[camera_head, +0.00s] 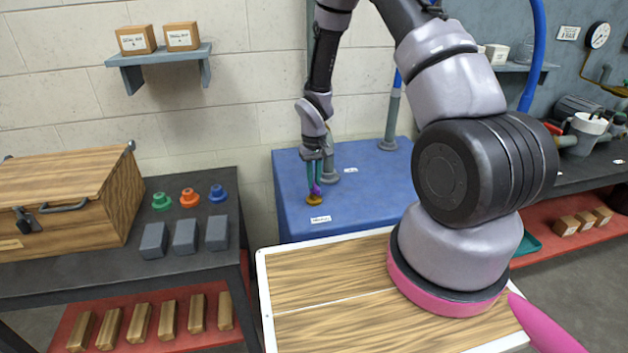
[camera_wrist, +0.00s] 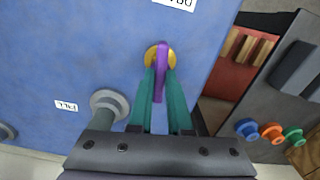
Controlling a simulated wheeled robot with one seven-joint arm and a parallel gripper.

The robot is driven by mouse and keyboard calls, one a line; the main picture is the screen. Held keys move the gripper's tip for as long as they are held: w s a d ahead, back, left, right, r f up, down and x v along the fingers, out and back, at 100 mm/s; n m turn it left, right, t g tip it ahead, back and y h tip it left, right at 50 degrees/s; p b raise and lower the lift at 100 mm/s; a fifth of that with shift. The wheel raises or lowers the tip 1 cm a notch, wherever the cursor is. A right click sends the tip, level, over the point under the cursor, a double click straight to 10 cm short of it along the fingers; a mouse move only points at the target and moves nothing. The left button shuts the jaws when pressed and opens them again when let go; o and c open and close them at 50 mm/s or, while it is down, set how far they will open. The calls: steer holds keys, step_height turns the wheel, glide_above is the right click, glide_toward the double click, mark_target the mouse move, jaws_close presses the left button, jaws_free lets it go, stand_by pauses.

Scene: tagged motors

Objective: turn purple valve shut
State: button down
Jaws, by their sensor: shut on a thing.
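The purple valve (camera_wrist: 160,68) has a long purple handle on a round yellow base, on top of the blue cabinet (camera_wrist: 80,50). In the head view the valve (camera_head: 316,189) is at the cabinet's front left, partly hidden by my fingers. My gripper (camera_wrist: 161,95) reaches down over it with its two green fingers on either side of the handle, shut on it. In the head view my gripper (camera_head: 314,180) points downward at the valve. In the wrist view the handle lies between the fingers, roughly along them.
A grey pipe stub (camera_wrist: 108,103) rises close beside my gripper. A taller grey pipe (camera_head: 391,120) stands at the cabinet's back right. A dark bench (camera_head: 120,265) with a wooden chest (camera_head: 70,195) and coloured knobs is to the left. White labels lie on the cabinet.

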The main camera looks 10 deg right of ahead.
steer(key=n, duration=1.2)
steer(key=shift+n, duration=2.1)
steer(key=c, duration=0.8)
jaws_free()
steer(key=shift+d, duration=0.1)
steer(key=shift+c, duration=0.2)
steer(key=shift+r, duration=0.1)
